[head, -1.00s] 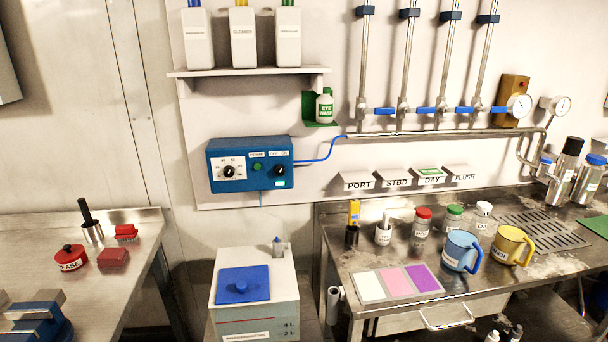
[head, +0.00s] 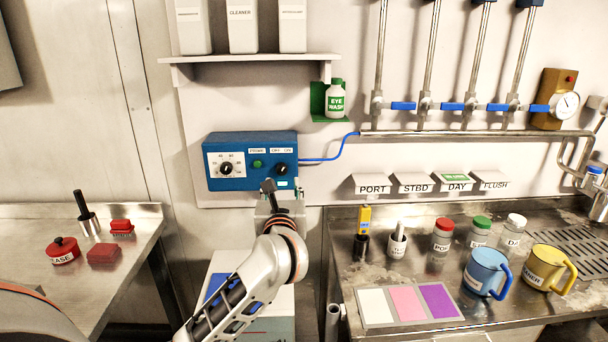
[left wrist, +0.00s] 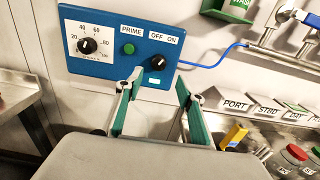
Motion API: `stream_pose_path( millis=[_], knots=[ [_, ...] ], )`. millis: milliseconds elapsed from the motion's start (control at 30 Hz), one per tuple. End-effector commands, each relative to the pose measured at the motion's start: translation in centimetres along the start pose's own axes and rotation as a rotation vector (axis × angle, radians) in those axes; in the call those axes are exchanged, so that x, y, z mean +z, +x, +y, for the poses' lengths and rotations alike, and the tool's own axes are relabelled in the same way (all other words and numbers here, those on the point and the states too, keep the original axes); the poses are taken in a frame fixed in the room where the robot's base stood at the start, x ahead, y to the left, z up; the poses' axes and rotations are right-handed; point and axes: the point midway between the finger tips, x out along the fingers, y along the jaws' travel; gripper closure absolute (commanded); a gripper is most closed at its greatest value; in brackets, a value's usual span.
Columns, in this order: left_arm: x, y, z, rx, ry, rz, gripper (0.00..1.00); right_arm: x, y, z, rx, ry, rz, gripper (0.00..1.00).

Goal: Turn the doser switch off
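The blue doser box (head: 241,182) hangs on the wall with a dial on its left, a green PRIME button and a black switch knob (head: 281,169) under the OFF and ON labels. The left wrist view shows the switch knob (left wrist: 158,63) too, just beyond the fingertips. My left gripper (head: 283,187) is just below and in front of the switch. In the left wrist view its green-padded fingers (left wrist: 158,82) are spread apart with nothing between them. My right gripper is not in view.
A blue hose (head: 330,158) leaves the box to the right. A shelf (head: 250,58) with bottles is above. A white tank (head: 222,262) stands below, partly behind my left arm. The right counter holds mugs, jars and a colour card (head: 408,304).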

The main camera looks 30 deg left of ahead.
Motion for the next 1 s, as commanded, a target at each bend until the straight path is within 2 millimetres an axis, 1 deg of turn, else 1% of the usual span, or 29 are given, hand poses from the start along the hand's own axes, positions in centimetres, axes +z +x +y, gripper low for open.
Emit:
stream_pose_path(
  millis=[167,400,500,667,900,967,1000],
  knots=[
    [0.1,2.1,0.1,0.003,0.003,0.0,0.62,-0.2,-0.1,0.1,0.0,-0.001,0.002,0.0],
    [0.0,5.8,0.1,0.003,0.005,0.0,0.62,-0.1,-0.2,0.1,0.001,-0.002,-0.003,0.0],
    [0.0,6.8,0.1,0.003,0.004,0.0,0.62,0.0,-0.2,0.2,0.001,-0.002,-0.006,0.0],
    [-0.1,7.5,0.1,0.002,0.004,0.001,0.62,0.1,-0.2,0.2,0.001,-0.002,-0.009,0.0],
    [-0.1,7.6,0.1,0.002,0.003,0.0,0.62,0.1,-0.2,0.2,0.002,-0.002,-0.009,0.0],
    [-0.1,7.5,0.1,0.002,0.003,0.0,0.77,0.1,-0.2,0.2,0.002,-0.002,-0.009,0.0],
    [-0.1,7.5,0.1,0.002,0.003,0.0,0.88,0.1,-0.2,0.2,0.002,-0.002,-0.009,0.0]
  ],
)
